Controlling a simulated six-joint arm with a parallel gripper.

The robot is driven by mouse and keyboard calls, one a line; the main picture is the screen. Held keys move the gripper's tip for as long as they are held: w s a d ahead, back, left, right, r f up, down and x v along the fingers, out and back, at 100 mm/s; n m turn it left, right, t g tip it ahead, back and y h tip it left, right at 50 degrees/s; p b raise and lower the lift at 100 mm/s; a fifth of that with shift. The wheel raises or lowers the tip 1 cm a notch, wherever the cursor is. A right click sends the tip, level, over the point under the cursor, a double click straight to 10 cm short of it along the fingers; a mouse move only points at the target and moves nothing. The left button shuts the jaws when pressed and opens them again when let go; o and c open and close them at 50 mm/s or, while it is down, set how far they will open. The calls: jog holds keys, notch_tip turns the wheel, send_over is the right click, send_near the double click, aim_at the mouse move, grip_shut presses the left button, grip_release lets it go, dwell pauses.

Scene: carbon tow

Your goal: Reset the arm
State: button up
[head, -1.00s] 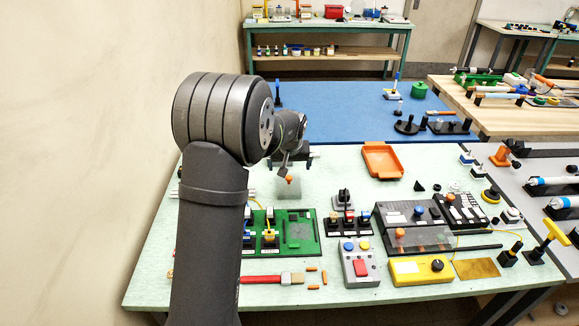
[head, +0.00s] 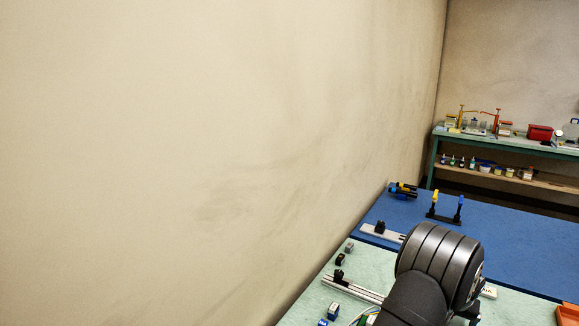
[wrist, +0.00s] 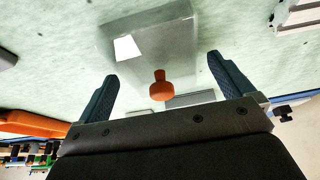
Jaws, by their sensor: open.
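My gripper (wrist: 163,88) shows in the wrist view with its two dark blue fingers spread wide apart; it is open. Between the fingers in the picture is an orange knob (wrist: 161,88), by a clear, glossy block or cover (wrist: 150,45) on the pale green table. Nothing is seen clamped between the fingers. In the head view only the big grey joint of my arm shows, at the lower right, and my gripper is out of view there.
The pale green table (head: 318,296) and a blue table (head: 515,240) lie at the lower right of the head view. A bare wall (head: 180,150) fills the left. An orange tray (head: 567,314) shows at the right edge, and an orange thing (wrist: 35,122) shows at the wrist view's left.

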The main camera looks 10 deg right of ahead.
jog(key=shift+r, duration=0.9)
jog(key=shift+f, duration=0.1)
